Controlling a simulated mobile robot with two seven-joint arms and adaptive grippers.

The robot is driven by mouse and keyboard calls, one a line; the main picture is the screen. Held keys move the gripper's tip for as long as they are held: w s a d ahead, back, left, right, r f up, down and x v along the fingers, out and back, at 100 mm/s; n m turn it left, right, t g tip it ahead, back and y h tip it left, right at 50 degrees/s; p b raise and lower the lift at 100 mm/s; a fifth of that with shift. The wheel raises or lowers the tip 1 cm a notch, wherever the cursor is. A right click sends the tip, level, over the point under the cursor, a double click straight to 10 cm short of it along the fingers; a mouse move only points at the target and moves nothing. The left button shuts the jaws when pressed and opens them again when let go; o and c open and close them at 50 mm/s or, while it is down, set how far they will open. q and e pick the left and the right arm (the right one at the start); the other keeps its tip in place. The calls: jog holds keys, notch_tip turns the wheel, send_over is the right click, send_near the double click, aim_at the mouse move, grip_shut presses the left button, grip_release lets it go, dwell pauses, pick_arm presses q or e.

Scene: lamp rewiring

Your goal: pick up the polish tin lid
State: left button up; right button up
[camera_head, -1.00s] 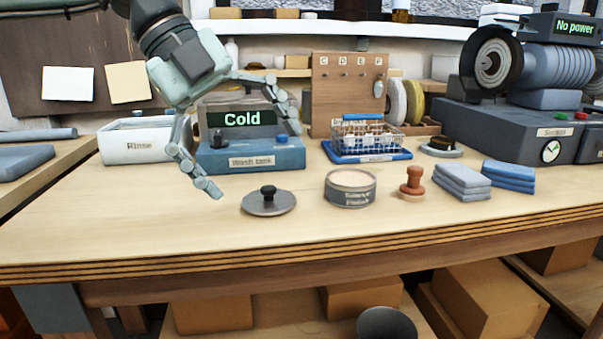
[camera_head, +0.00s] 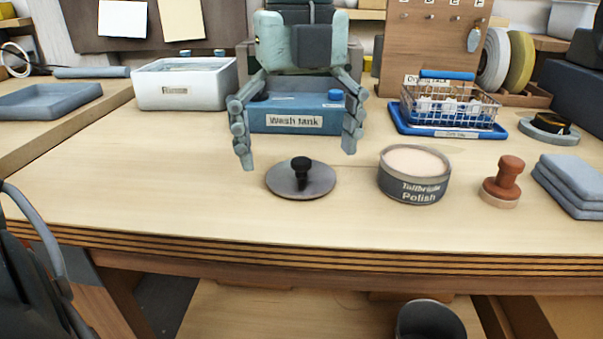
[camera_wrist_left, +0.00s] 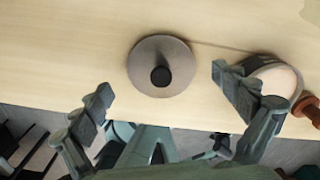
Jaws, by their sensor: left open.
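The polish tin lid (camera_head: 285,183) is a flat grey disc with a black knob, lying on the wooden bench top. It also shows in the left wrist view (camera_wrist_left: 146,60). The open polish tin (camera_head: 413,190) stands to its right, filled with pale polish; part of it shows in the left wrist view (camera_wrist_left: 290,77). My left gripper (camera_head: 298,158) is open and empty, with its fingers spread above and behind the lid, one on each side. In the left wrist view the lid lies beyond the fingertips (camera_wrist_left: 163,84), between their lines. My right gripper is not in view.
Behind my left gripper stands the wash tank (camera_head: 290,118), with a white rinse tub (camera_head: 185,90) to its left. A wire basket (camera_head: 450,108), a brown stamp (camera_head: 503,182) and folded cloths (camera_head: 572,183) are at the right. The bench left of the lid is clear.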

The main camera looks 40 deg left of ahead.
pick_arm(q)
jog(key=shift+f, duration=0.55)
